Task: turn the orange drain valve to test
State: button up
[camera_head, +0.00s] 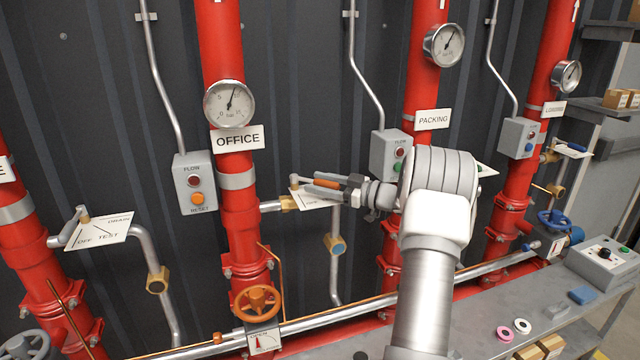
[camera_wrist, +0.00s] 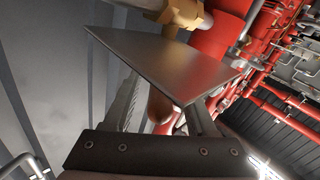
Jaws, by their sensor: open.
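The orange drain valve lever (camera_head: 327,183) shows in the head view beside the OFFICE riser. A brass valve body (camera_head: 289,202) and a small white plate (camera_head: 312,199) are with it. My gripper (camera_head: 316,185) points left at the lever, its open fingers above and below the orange handle in the picture; contact cannot be told. In the wrist view, the plate (camera_wrist: 165,62) seen from behind or below covers much of the space by the fingers (camera_wrist: 165,118), and brass (camera_wrist: 184,12) shows behind it. Most of the plate's lettering is hidden.
The red OFFICE riser (camera_head: 238,190) stands left of my gripper, the PACKING riser (camera_head: 424,75) behind my arm. A flow box (camera_head: 390,153) is close above my wrist. A second drain plate (camera_head: 100,230) is at left. The bench (camera_head: 480,310) holds small items.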

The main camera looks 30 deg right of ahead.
jog(key=b+v, duration=0.1)
jog(key=v, duration=1.6)
jog(key=shift+s+b, duration=0.25)
jog(key=shift+b, duration=0.05)
jog(key=shift+d, duration=0.1)
